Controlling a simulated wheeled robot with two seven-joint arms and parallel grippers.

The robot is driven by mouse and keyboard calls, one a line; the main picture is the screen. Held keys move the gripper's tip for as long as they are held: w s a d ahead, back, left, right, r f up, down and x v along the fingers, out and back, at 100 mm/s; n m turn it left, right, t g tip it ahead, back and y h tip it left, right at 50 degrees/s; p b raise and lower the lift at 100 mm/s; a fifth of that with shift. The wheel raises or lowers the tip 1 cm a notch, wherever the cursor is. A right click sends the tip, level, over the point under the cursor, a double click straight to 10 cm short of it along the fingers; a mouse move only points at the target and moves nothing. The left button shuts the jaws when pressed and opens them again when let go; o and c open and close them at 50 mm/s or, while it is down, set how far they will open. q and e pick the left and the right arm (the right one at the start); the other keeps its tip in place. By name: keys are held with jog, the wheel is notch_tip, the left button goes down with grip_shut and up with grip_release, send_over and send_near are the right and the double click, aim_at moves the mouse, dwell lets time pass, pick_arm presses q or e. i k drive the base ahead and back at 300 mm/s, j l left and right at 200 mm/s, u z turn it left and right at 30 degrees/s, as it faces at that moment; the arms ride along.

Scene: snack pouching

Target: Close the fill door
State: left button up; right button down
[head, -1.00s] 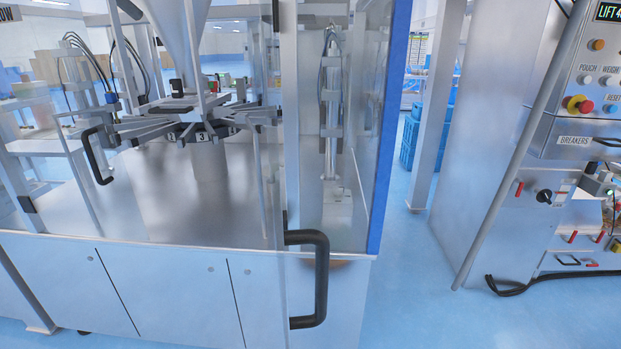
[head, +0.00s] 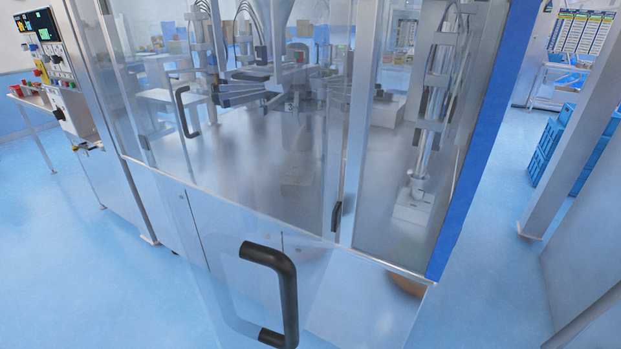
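A clear door panel with a large black bar handle (head: 280,290) stands out toward me from the front of the filling machine, so the door appears open. I take it for the fill door. Its clear sheet is hard to make out, and I cannot tell its exact angle. Behind it, a second black handle (head: 187,112) is at the left part of the machine's glazed front. A small black fitting (head: 336,217) sits on the frame post. Neither of my grippers is in view.
The machine's lower cabinet (head: 180,215) and blue-edged right corner (head: 480,140) stand ahead. A control panel (head: 52,65) is at the far left. Blue crates (head: 570,150) and a grey post (head: 570,130) are at right. The blue floor (head: 80,270) is clear at left.

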aim_at(300, 282)
jog(key=k+l+u, duration=0.8)
jog(key=k, duration=0.35)
jog(key=l, duration=0.1)
